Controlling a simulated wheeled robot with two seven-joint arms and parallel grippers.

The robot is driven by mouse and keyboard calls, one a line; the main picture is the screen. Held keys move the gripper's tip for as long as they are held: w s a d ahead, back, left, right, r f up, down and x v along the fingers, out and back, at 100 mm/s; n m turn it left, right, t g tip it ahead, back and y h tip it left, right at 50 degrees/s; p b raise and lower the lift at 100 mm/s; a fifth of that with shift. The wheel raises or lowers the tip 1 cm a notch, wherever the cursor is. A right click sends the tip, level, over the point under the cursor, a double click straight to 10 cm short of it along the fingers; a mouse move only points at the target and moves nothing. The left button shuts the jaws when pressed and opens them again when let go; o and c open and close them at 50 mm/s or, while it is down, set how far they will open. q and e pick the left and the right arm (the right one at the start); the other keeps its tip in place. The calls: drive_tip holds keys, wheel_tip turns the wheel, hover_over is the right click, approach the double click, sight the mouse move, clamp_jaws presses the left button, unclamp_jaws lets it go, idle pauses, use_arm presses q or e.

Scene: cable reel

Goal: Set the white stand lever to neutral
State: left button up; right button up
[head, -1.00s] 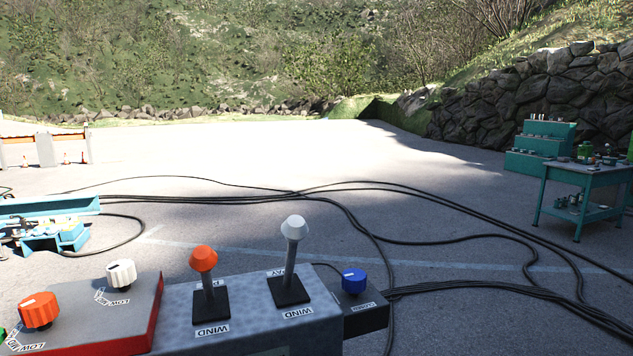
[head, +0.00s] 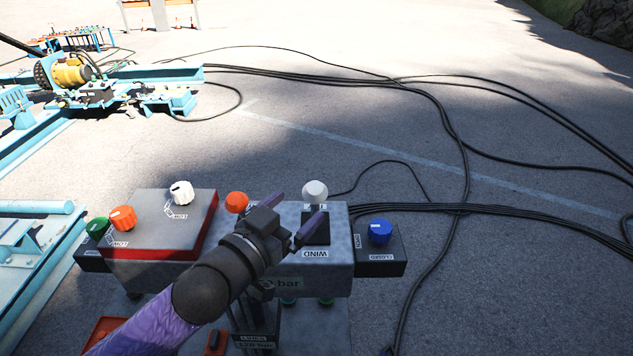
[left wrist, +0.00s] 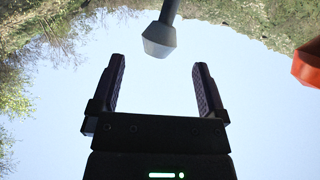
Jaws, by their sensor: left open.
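The white-knobbed lever (head: 315,192) stands on the grey control stand (head: 340,270), with a black base plate and a WIND label in front of it. My left gripper (head: 303,206) is open and empty, with its fingers pointing toward this lever. In the left wrist view, the white knob (left wrist: 158,40) lies just beyond the open fingertips (left wrist: 159,66), in line with the gap between them and not gripped. The lever's exact tilt is hard to tell. My right gripper is not in view.
An orange lever (head: 236,201) stands just left, partly hidden by my gripper; its knob also shows in the left wrist view (left wrist: 307,66). A blue knob (head: 380,231) is at right, with white (head: 181,193) and orange (head: 123,217) knobs at left. Cables cross the ground behind.

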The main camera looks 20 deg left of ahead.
sight(307, 199)
use_arm(q)
drive_tip(key=x, duration=0.5)
drive_tip(key=shift+w+d+p, duration=0.15)
drive_tip(key=shift+w+p, duration=0.15)
drive_tip(key=shift+p, duration=0.05)
clamp_jaws()
